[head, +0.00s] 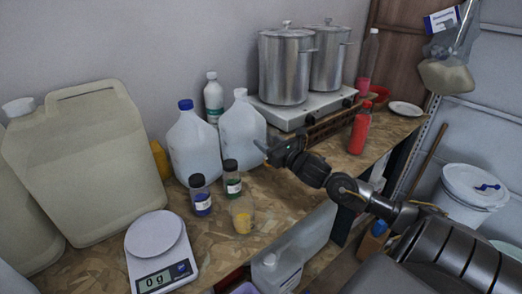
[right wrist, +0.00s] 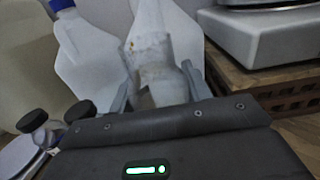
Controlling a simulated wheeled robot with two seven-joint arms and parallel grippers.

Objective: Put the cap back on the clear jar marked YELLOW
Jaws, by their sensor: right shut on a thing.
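The clear jar (head: 242,219) with yellow contents stands uncapped on the wooden bench. Its label is too small to read. My right gripper (head: 268,152) is above and to the right of the jar, in front of the white jugs. My left gripper is not in view.
Black-capped blue (head: 201,196) and green (head: 232,180) jars stand beside the clear jar. A scale (head: 160,255) reading 0 g is at the front left. White jugs (head: 193,145) stand behind. A red bottle (head: 360,130) and steel pots (head: 287,68) are to the right.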

